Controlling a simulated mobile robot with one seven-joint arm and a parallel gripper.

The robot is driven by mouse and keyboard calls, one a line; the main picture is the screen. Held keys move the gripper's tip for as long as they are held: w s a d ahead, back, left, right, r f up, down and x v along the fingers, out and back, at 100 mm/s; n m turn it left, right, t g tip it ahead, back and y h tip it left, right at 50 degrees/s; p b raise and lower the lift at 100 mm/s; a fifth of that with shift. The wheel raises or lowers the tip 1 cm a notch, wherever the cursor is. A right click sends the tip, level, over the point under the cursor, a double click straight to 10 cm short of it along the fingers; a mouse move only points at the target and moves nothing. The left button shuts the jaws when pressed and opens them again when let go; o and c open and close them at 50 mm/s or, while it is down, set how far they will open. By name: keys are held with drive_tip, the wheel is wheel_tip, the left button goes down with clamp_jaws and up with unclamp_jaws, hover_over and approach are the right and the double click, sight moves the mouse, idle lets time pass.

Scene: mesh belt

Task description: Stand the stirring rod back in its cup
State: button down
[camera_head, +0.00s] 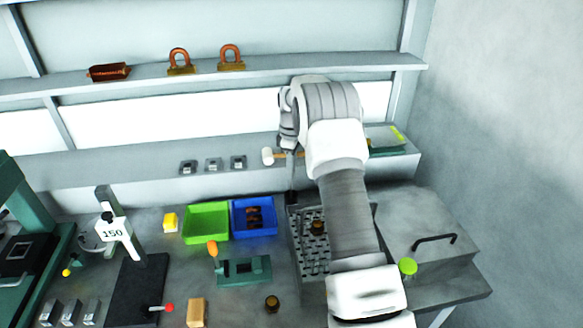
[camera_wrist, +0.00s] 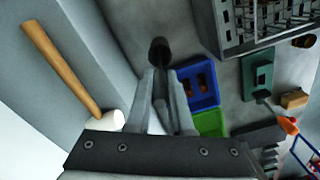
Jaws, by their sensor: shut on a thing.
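My gripper (camera_head: 291,172) points down beside the perforated metal tray, near the blue bin's right side. In the wrist view its fingers (camera_wrist: 163,78) are close together, shut on a slim thing that I take for the stirring rod. A dark rounded piece (camera_wrist: 159,50) shows just past the fingertips. I cannot tell whether it is the rod's end or a separate cup. A brown round cup-like thing (camera_head: 318,228) is in the perforated tray, and another (camera_head: 272,303) is on the bench. I cannot tell which is the rod's cup.
The perforated tray (camera_wrist: 235,40) is close to my gripper. The blue bin (camera_head: 253,217) and green bin (camera_head: 206,222) stand to the left. A white-headed mallet (camera_head: 267,156) lies on the ledge behind. A green fixture (camera_head: 243,271) and wooden block (camera_head: 196,312) are nearer the front.

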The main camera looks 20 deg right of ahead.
drive_tip(key=c, duration=0.7)
unclamp_jaws()
drive_tip(key=shift+c, duration=0.2)
wheel_tip(320, 180, up, 17)
drive_tip(key=shift+r, duration=0.2)
idle(0.4)
